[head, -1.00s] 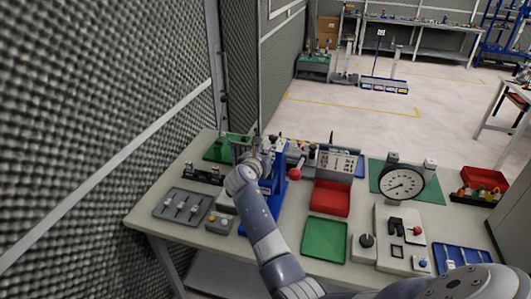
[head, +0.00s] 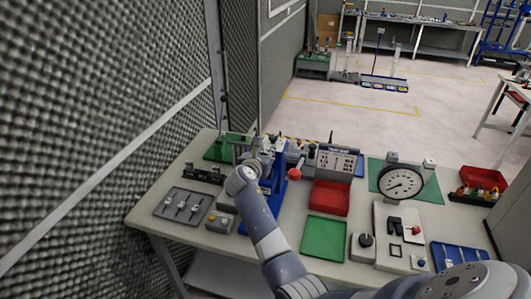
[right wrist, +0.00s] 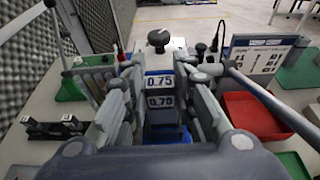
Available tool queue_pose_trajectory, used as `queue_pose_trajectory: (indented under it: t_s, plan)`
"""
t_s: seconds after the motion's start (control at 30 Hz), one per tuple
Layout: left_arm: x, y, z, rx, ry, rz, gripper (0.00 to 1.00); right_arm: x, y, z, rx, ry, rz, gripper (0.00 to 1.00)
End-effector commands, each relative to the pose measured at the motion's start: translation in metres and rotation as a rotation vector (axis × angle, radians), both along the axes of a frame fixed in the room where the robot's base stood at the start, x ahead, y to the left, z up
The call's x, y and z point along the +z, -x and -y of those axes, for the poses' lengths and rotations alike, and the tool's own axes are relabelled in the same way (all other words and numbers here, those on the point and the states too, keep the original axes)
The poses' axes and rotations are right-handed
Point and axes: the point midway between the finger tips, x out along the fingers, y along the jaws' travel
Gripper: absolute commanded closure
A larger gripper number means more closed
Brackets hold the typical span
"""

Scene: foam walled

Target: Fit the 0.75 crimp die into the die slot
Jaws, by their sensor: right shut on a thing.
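My right gripper (head: 254,164) is at the blue press (head: 279,178) on the left part of the bench. In the right wrist view the right gripper (right wrist: 160,98) has its two fingers on either side of a small dark block with a white number label, the crimp die (right wrist: 160,102), and is shut on it. A blue-edged plate reading 0.75 (right wrist: 159,81) shows just above and behind it. The die slot is hidden behind the die and fingers, so I cannot tell whether the die is seated. My left gripper is not in view.
A black rack (head: 203,175) and a grey tray with small parts (head: 162,208) lie left of the press. A red-knobbed lever (head: 295,173), a red bin (head: 330,198) and a green tray (head: 324,240) stand to its right. A foam wall rises at the left.

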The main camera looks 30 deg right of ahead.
Motion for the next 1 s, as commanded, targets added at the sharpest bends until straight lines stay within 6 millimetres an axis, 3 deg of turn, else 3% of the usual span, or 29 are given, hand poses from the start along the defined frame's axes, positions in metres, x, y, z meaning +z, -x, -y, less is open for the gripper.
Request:
queue_pose_trajectory:
  t_s: [1.0]
  plan:
    - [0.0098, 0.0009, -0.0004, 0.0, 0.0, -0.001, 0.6, 0.0013, -0.0001, -0.0001, 0.0, 0.001, 0.001, 1.0]
